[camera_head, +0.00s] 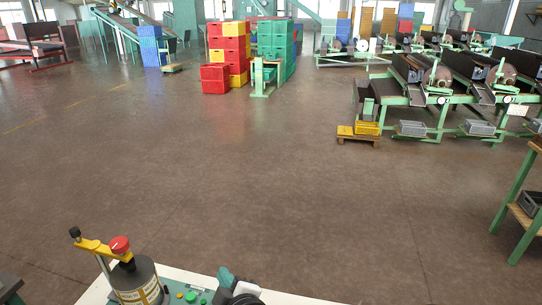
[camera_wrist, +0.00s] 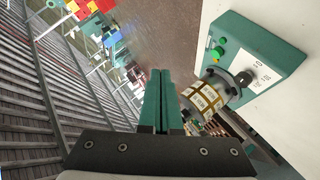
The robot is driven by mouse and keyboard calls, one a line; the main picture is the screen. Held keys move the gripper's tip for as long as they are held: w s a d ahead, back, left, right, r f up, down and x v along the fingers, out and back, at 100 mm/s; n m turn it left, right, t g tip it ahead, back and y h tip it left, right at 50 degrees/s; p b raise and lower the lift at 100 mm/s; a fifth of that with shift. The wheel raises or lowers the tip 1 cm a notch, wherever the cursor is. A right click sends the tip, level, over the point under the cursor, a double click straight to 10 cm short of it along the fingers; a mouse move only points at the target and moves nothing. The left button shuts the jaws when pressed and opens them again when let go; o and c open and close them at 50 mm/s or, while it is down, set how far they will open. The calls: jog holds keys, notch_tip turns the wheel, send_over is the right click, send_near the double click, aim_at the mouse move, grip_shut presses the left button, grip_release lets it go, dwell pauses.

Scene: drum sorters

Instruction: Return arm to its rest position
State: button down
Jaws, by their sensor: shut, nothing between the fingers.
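My gripper (camera_wrist: 160,74) shows in the wrist view with its two teal fingers side by side and closed, nothing between them. The dark bracket behind the fingers spans the bottom of that view. In the head view, a teal and black part at the bottom edge looks like the end of my arm, low over a white surface (camera_head: 185,278); most of the arm is out of frame. A cylinder with white and yellow labels (camera_wrist: 205,98) and a green control box (camera_wrist: 255,50) appear right of the fingers in the wrist view.
Open brown floor (camera_head: 260,170) fills the middle. Red crates (camera_head: 215,78) are stacked at the back. Green-framed machines (camera_head: 440,95) stand at right, with a yellow crate (camera_head: 368,128) beside them.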

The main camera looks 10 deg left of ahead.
jog(key=s+d+m+g+h, duration=0.35)
jog(key=d+m, duration=0.35)
jog(key=d, duration=0.3)
jog(key=s+d+m+g+h, duration=0.2)
jog(key=s+d+m+h, duration=0.15)
jog(key=d+m, duration=0.55)
jog(key=s+d+r+m+g, duration=0.1)
jog(key=s+d+m+g, duration=0.1)
jog(key=s, duration=0.5)
jog(key=s+d+m+g, duration=0.3)
jog(key=s+m, duration=0.3)
jog(key=s, duration=0.2)
jog(key=shift+s+d+r+y, duration=0.25)
jog(key=shift+d+r+y, duration=0.1)
jog(key=shift+d, duration=0.25)
jog(key=c, duration=1.6)
grip_release()
